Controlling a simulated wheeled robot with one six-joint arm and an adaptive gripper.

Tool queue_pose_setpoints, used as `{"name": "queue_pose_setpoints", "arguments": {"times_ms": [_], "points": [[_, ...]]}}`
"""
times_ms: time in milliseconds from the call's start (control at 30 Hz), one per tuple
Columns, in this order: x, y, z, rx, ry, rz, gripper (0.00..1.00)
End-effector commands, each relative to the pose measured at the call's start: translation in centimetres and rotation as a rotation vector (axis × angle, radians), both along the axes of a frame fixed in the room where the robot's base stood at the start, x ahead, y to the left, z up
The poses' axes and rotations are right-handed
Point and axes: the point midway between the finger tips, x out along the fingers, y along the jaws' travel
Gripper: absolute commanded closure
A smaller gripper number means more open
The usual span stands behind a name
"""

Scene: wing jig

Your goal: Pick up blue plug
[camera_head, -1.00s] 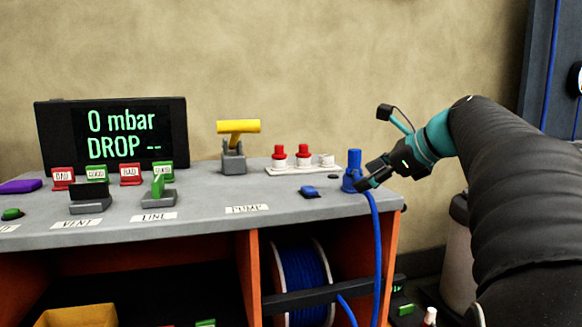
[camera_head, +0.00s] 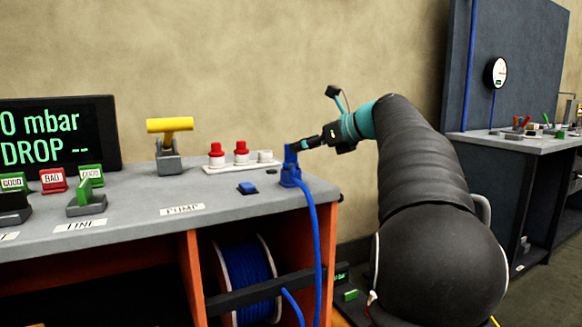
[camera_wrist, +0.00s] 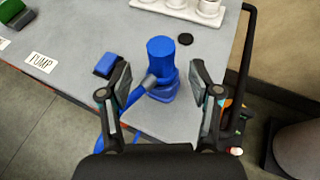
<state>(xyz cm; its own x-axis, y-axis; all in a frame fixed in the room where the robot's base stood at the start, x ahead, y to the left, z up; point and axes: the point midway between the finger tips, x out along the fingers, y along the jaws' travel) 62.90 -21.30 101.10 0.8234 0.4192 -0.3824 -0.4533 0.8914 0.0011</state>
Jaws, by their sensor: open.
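The blue plug (camera_head: 290,168) stands upright near the right end of the grey bench top, with a blue hose (camera_head: 314,240) running from it over the front edge. In the wrist view the plug (camera_wrist: 161,62) shows its round top and wider base, a little beyond the fingertips and centred between them. My gripper (camera_head: 302,145) reaches in from the right at the plug's upper part. In the wrist view my gripper (camera_wrist: 160,85) has its two fingers spread, one on each side of the plug, with gaps to both.
A small blue block (camera_head: 247,188) lies left of the plug. A white strip with red knobs (camera_head: 241,152) and a yellow-handled lever (camera_head: 170,140) stand behind and left. A hose reel (camera_head: 246,280) sits below. Another bench (camera_head: 515,142) stands at right.

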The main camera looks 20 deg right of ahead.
Motion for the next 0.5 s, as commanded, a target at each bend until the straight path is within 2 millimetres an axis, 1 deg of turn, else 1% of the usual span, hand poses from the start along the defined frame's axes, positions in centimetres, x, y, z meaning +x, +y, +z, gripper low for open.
{"name": "queue_pose_setpoints", "arguments": {"times_ms": [167,400,500], "points": [[0.8,0.4,-0.3,0.000,0.000,0.001,0.37],[3.6,1.7,-1.2,-0.001,0.001,0.002,0.37],[4.4,2.1,-1.6,-0.001,0.001,0.001,0.37]]}}
